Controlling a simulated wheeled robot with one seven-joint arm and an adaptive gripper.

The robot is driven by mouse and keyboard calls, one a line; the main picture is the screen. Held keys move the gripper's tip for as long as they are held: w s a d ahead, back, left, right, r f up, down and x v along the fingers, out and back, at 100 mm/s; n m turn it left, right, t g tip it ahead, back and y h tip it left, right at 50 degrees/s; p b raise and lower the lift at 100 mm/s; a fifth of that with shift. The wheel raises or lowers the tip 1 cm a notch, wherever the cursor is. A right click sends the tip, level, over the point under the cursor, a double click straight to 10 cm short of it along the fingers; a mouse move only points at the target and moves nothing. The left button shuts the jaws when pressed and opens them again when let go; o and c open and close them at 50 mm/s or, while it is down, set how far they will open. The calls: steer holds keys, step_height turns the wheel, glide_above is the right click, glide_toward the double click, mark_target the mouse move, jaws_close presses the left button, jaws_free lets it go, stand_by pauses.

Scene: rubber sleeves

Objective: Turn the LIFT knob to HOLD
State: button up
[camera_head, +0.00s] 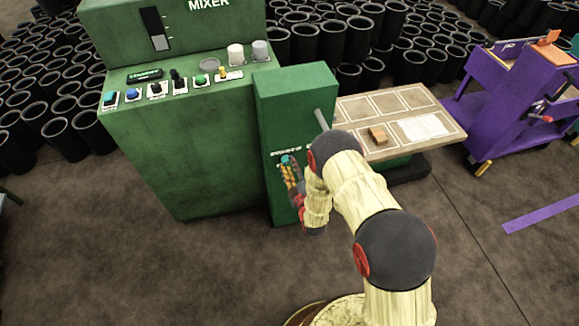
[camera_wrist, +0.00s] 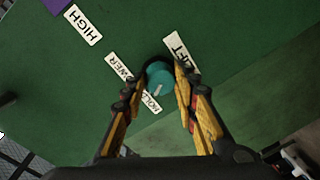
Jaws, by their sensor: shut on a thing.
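The teal LIFT knob (camera_wrist: 159,78) sits on the green panel (camera_wrist: 60,120), with a label reading LIFT (camera_wrist: 182,52) at upper right, one ending in OWER (camera_wrist: 121,69) at left and a partly covered HOLD label (camera_wrist: 150,103) below. A pale mark on the knob slants down toward the HOLD label. My gripper (camera_wrist: 160,66) is shut on the knob, one finger on each side. In the head view, my gripper (camera_head: 291,172) is at the front of the green cabinet (camera_head: 297,100), and the knob (camera_head: 286,159) shows at its tips.
A HIGH label (camera_wrist: 83,26) is at upper left in the wrist view. The green mixer console (camera_head: 190,130) with buttons stands left. A pale table (camera_head: 440,130) with a small brown block (camera_head: 378,135) and a purple cart (camera_head: 520,95) stand right. Black sleeves (camera_head: 60,60) fill the back.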

steer(key=o, duration=1.2)
steer(key=shift+c, duration=0.2)
steer(key=v, duration=1.2)
